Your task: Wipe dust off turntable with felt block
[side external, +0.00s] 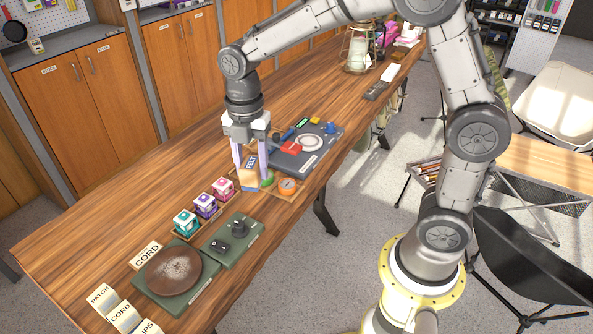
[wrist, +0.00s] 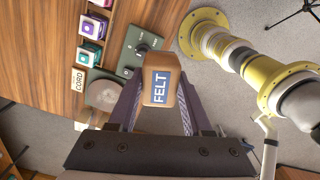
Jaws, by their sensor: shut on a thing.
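The turntable (side external: 173,270) is a dark brown disc with a pale dusty patch, on a green base at the near left end of the bench. It also shows in the wrist view (wrist: 103,93), partly hidden by my finger. My gripper (side external: 250,170) is shut on the felt block (side external: 248,183), a tan block with a blue label reading FELT in the wrist view (wrist: 160,88).
Between block and turntable are several small boxes (side external: 205,206) and a green plate (side external: 233,240) with dark knobs. A CORD sign (side external: 146,255) stands beside the turntable. An orange round item (side external: 288,186) is on the tray. A grey device (side external: 308,148) lies behind.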

